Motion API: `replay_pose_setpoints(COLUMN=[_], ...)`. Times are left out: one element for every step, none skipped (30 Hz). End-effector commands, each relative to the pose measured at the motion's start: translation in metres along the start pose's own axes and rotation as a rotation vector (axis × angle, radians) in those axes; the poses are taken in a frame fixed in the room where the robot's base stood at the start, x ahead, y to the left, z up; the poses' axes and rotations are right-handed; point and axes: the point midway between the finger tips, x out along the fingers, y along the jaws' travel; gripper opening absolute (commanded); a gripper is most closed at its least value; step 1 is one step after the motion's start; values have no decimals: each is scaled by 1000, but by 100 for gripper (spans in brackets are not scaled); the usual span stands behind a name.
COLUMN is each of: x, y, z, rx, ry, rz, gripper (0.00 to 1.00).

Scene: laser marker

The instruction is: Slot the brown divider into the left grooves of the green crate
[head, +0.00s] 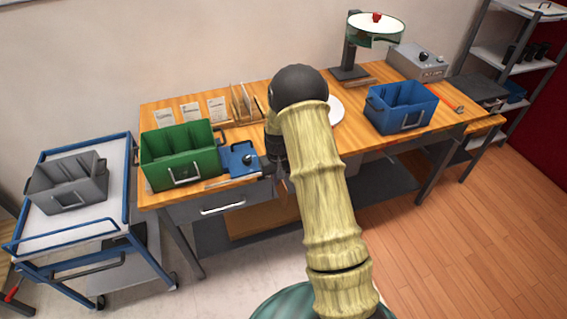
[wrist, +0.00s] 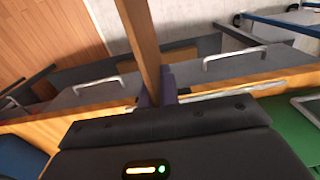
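The green crate (head: 205,166) stands on the left part of the wooden workbench, with its inner grooves too small to make out. It also shows at the right edge of the wrist view (wrist: 297,130). My gripper (wrist: 157,90) is shut on the brown divider (wrist: 143,38), which appears as a narrow brown strip, seen nearly edge-on and reaching to the top of the wrist view. In the head view my arm hides most of the gripper, which is near the bench's front edge, right of the crate. A small brown piece (head: 282,187) shows below it.
A blue crate (head: 400,112) is at the bench's right. A trolley with a grey crate (head: 68,187) stands left.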

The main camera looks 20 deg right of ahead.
Motion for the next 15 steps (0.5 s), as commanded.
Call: replay_pose_setpoints(x=[10,16,24,29,35,43,49,55,61,64,67,70,72,73,73], y=[-8,-12,-18,-22,-27,-34,-38,-42,-46,-49,-51,-54,-55,-56,-56], z=[9,15,22,28,35,45,53,60,69,75,80,85,87,90,91], rx=[-3,-3,-3,-3,-3,-3,-2,-2,-2,-2,-2,-1,-1,0,1], ry=[-6,-8,-9,-8,-8,-9,-10,-10,-9,-9,-6,-5,-4,-4,-2], rz=[-1,-1,-1,0,1,2,3,5,7,8,10,11,12,13,13], gripper=[0,0,0,0,0,0,0,0,0,0,0,0,0,0,0])
